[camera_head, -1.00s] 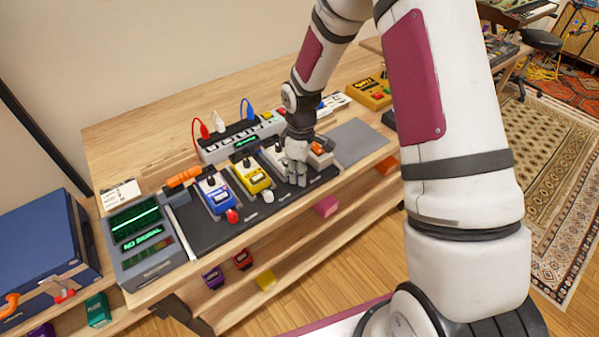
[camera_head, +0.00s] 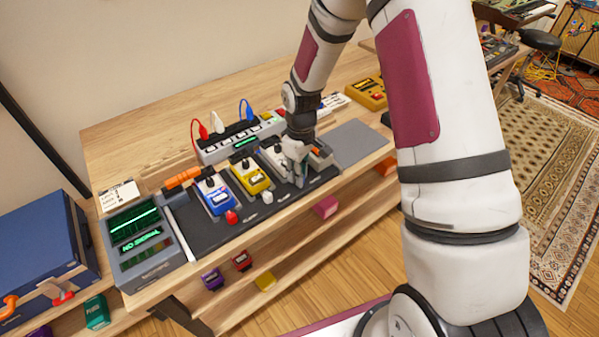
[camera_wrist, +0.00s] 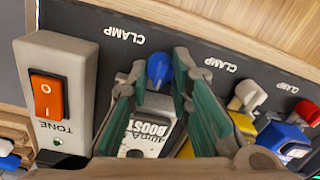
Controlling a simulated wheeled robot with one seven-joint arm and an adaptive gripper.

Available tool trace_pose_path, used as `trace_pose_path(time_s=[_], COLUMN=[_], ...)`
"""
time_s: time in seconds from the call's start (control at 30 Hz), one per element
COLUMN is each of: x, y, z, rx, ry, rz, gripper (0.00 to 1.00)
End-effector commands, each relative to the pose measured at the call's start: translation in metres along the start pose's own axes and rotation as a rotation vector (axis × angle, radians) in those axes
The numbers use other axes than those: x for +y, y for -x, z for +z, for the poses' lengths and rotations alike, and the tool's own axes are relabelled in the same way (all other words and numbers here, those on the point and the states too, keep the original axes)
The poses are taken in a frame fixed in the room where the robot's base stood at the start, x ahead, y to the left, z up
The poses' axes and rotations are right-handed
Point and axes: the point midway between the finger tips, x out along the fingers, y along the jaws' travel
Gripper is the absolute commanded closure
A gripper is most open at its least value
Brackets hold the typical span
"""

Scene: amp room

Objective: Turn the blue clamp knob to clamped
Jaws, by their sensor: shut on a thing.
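The blue clamp knob (camera_wrist: 159,68) sits at the front of the pedalboard, below a white pedal marked "BOOST" (camera_wrist: 146,134), beside a printed "CLAMP" label. My gripper (camera_wrist: 160,62) is shut on it, one green finger on each side. In the head view my gripper (camera_head: 294,178) is low over the dark pedalboard (camera_head: 225,238) and hides the blue knob. The knob's exact turn angle cannot be told.
A white knob (camera_wrist: 248,93) and a red knob (camera_wrist: 307,112) stand along the same edge. A light pedal with an orange switch (camera_wrist: 47,97) is close on the other side. Blue (camera_head: 216,196) and yellow (camera_head: 252,177) pedals stand left of my gripper.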

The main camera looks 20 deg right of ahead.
Motion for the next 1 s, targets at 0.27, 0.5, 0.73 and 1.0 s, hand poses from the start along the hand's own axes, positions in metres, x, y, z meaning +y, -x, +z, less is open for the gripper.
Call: trace_pose_path(time_s=[0.27,0.5,0.73,1.0], x=[0.000,0.000,0.001,0.001], y=[-0.001,0.004,0.039,0.092], z=[0.001,0.000,-0.001,0.000], rx=[-0.002,0.000,0.003,0.002], ry=[-0.001,0.000,-0.002,-0.001], rz=[-0.001,0.000,0.002,0.002], gripper=[0.72,0.72,0.72,0.72])
